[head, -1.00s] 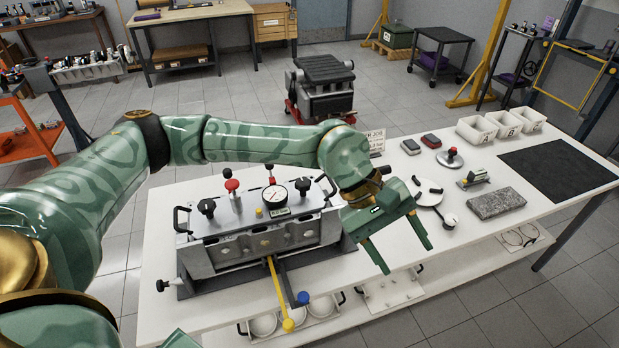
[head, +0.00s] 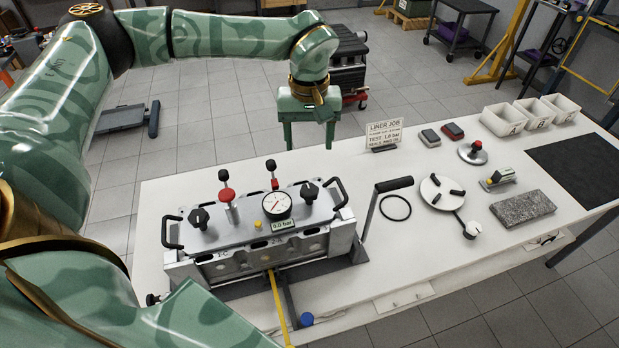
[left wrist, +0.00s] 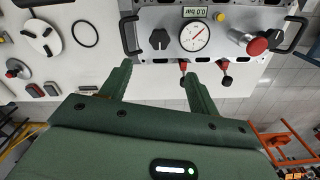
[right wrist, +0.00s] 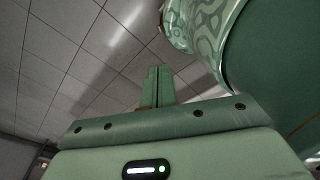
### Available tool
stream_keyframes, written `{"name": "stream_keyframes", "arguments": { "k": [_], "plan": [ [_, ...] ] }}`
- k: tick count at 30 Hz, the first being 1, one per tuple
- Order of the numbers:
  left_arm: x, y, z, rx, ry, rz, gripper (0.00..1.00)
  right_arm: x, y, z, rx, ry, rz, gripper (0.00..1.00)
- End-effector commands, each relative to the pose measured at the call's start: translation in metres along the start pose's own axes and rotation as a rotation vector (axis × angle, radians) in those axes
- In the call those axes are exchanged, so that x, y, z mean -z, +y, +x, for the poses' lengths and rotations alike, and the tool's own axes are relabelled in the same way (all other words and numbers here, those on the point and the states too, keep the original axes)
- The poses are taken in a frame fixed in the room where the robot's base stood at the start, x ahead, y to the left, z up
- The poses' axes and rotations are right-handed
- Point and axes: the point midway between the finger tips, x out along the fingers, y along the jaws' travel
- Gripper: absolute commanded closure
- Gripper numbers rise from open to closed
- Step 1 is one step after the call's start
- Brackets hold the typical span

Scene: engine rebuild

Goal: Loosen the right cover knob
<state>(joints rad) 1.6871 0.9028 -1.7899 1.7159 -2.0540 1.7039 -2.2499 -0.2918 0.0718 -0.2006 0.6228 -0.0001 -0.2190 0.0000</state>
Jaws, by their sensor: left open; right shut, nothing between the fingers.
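The right cover knob (head: 309,191) is a black lobed knob on the right part of the grey cover plate (head: 240,232), beside the pressure gauge (head: 277,205). The same knob shows in the left wrist view (left wrist: 159,39), ahead of and between the fingertips. My left gripper (head: 308,146) is open and empty, its fingers pointing down. It appears above and behind the cover in the head view, apart from the knob. My right gripper (right wrist: 157,70) is shut and empty in the right wrist view, with floor tiles behind it.
A left knob (head: 198,218), red-based valves (head: 226,195) and side handles (head: 340,192) stand up from the cover. A sign (head: 384,135) stands behind.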

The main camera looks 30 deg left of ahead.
Motion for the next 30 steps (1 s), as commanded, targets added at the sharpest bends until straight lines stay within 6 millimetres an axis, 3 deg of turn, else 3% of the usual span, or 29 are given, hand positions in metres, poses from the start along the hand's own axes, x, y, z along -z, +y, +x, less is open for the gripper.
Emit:
{"name": "stream_keyframes", "arguments": {
  "k": [5, 15, 21, 30],
  "plan": [
    [-0.001, 0.000, 0.045, 0.003, -0.004, 0.001, 0.39, -0.022, 0.003, 0.003, -0.003, -0.032, -0.005, 1.00],
    [-0.001, 0.000, 0.123, 0.001, -0.003, 0.000, 0.39, -0.012, 0.007, 0.010, -0.009, -0.016, -0.006, 1.00],
    [-0.001, 0.001, 0.143, 0.000, -0.002, 0.002, 0.39, -0.011, 0.005, 0.012, -0.006, -0.015, -0.004, 1.00],
    [-0.001, 0.001, 0.145, -0.001, 0.000, 0.001, 0.39, -0.009, -0.001, 0.012, 0.001, -0.013, 0.000, 1.00]
  ]
}}
